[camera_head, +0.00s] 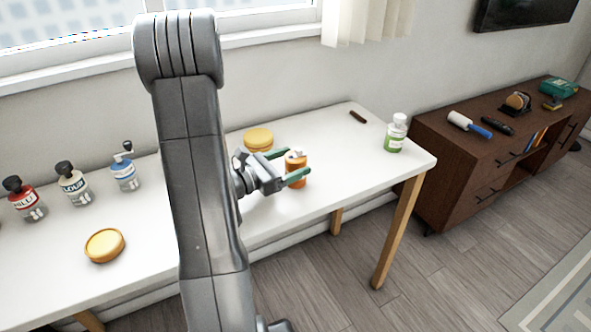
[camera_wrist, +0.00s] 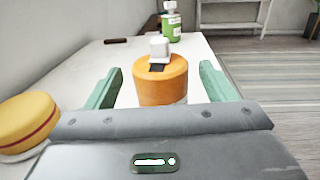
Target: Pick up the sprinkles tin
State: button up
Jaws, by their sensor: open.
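An orange tin with a white piece on top, likely the sprinkles tin (camera_head: 296,172), stands upright on the white table. It also shows in the wrist view, as an orange cylinder (camera_wrist: 162,84) ahead of my gripper. My gripper (camera_head: 293,163) is open, with one green finger on each side of the tin. In the wrist view the fingers (camera_wrist: 160,88) stand left and right of it, with visible gaps on both sides. The tin's lower part is hidden behind the gripper body in the wrist view.
A yellow round container (camera_head: 258,138) stands close to the left finger. A green-labelled bottle (camera_head: 396,133) and a small dark bar (camera_head: 358,117) are beyond the tin. The white table's (camera_head: 345,160) right part is mostly clear.

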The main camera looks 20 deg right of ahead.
aim_at(302, 159)
jog(key=shift+w+d+f, duration=0.1)
jog(key=shift+w+d, duration=0.05)
jog(key=shift+d, duration=0.75)
jog(key=shift+w+d+f, duration=0.1)
jog(key=shift+d, duration=0.75)
jog(key=c, duration=1.1)
jog(key=shift+r, duration=0.1)
